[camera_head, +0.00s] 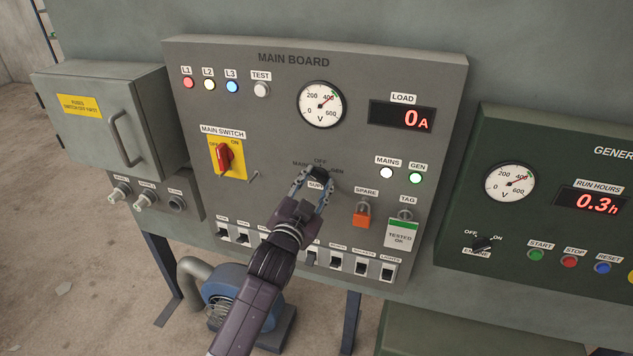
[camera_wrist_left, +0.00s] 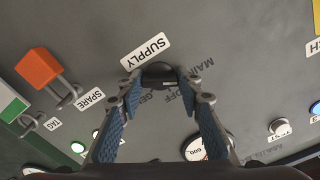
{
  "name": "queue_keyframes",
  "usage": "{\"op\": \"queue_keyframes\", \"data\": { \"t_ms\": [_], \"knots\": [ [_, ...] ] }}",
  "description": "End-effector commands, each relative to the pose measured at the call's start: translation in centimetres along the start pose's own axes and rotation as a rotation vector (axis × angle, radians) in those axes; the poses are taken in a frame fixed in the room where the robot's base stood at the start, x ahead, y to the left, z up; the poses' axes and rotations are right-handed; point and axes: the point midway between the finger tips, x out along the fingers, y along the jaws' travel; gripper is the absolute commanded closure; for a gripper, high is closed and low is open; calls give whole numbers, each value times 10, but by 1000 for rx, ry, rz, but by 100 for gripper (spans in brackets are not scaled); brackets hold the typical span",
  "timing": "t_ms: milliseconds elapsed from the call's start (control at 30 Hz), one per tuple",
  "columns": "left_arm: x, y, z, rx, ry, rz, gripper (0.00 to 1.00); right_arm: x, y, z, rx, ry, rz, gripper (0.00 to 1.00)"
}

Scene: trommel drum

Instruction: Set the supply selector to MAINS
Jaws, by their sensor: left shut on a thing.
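The supply selector (camera_head: 320,174) is a black rotary knob on the grey main board, with OFF printed above it, MAINS to its left and GEN to its right. My left gripper (camera_head: 317,187) is shut on it, one finger on each side. In the left wrist view the board appears upside down, and the knob (camera_wrist_left: 158,73) sits between the blue-padded fingers (camera_wrist_left: 160,88), next to the SUPPLY label (camera_wrist_left: 146,50). The fingers partly cover the knob and its lettering. I cannot tell which position its pointer faces. My right gripper is not in view.
A red main switch (camera_head: 224,156) is left of the selector. An orange padlock (camera_head: 361,216) and a TESTED OK tag (camera_head: 401,236) hang to its right. Breakers (camera_head: 311,258) line the board's bottom. The MAINS lamp (camera_head: 386,173) looks white, the GEN lamp (camera_head: 415,178) greenish.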

Motion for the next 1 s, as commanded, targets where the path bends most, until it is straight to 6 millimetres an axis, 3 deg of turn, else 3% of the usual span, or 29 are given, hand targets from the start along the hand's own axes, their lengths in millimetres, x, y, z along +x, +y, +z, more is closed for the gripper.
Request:
{"op": "queue_keyframes", "data": {
  "t_ms": [233,267,400,767,1000],
  "knots": [
    [0,1,2,-6,-3,2,91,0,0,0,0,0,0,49],
    [0,1,2,-6,-3,2,66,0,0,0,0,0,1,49],
    [0,1,1,-4,-3,2,51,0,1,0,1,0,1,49],
    [-3,0,1,-1,-1,1,49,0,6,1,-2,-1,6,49],
    [-33,1,1,-1,-1,1,49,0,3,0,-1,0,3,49]
  ]
}}
